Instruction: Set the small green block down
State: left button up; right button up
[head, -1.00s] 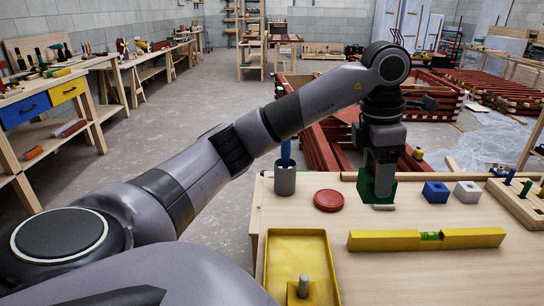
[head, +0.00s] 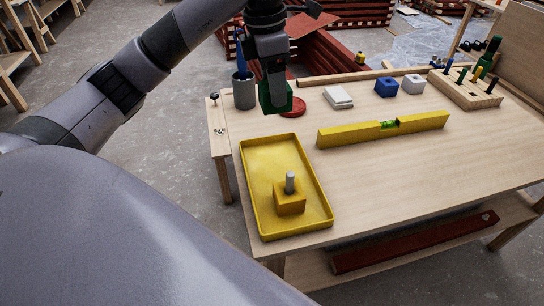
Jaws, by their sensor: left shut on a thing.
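My left gripper (head: 275,84) is shut on the small green block (head: 270,103). It points down over the back left part of the workbench. In the picture the block overlaps the left side of a red disc (head: 293,110). The block looks held above the bench top, but its exact height is hard to tell. The gripper's fingers hide part of the block. My right gripper is not in view.
A yellow tray (head: 250,190) holds a yellow block with a grey peg (head: 289,203). A grey cup (head: 244,92), white pad (head: 339,97), blue block (head: 386,87), white block (head: 413,84), yellow level (head: 350,134) and wooden rack (head: 470,95) stand around. The bench's right front is clear.

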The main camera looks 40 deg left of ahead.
aim_at(267, 106)
pick_arm(q)
notch_tip(267, 106, down, 16)
jog(key=shift+f+b, duration=0.15)
jog(key=shift+b, duration=0.15)
jog(key=shift+f, duration=0.3)
jog(key=shift+c, duration=0.7)
jog(key=o, duration=1.3)
jog(key=r, duration=0.8)
jog(key=s+a+r, duration=0.1)
jog(key=r, duration=0.3)
